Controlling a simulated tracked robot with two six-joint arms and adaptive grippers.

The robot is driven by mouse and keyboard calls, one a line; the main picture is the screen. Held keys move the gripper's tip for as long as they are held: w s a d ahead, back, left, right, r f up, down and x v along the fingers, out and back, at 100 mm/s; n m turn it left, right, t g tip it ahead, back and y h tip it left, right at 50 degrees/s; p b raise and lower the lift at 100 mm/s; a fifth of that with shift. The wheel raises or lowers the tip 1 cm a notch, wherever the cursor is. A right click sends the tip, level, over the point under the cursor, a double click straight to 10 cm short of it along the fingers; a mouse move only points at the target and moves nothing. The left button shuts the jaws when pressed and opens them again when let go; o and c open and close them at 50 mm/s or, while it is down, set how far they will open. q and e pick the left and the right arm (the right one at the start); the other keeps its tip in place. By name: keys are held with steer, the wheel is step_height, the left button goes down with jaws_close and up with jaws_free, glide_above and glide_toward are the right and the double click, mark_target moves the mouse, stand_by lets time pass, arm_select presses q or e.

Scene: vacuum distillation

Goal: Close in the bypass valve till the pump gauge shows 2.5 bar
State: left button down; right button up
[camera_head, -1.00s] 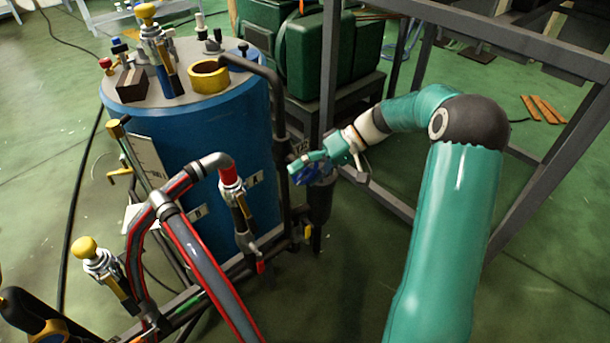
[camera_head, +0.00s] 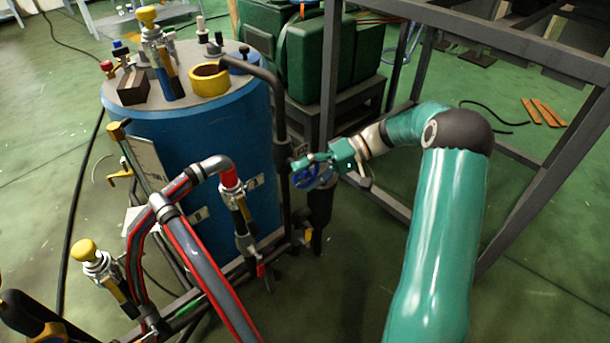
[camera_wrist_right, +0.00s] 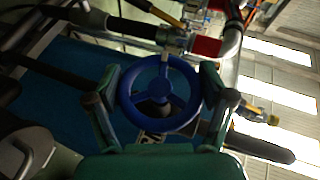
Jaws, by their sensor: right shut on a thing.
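The bypass valve's blue handwheel (camera_head: 304,178) is on the dark pipework at the right front of the blue tank. My right gripper (camera_head: 314,168) comes in from the right and is shut on the wheel, hiding part of it. In the right wrist view, the wheel (camera_wrist_right: 160,94) shows its rim, spokes and hub, with one finger of my right gripper (camera_wrist_right: 161,88) at each side of the rim. I cannot make out the pump gauge or its reading in either view. My left gripper is not in view.
The blue tank (camera_head: 190,150) stands left of the valve, with fittings on its lid. Red-striped hoses (camera_head: 205,265) and yellow-knobbed valves (camera_head: 84,250) are in front. A grey metal frame (camera_head: 328,75) rises behind my right arm. Green floor is open at lower right.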

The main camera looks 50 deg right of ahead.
steer(key=o, duration=1)
steer(key=shift+o, duration=0.2)
steer(key=shift+d, duration=0.15)
steer(key=v, duration=1.2)
steer(key=shift+f, duration=0.15)
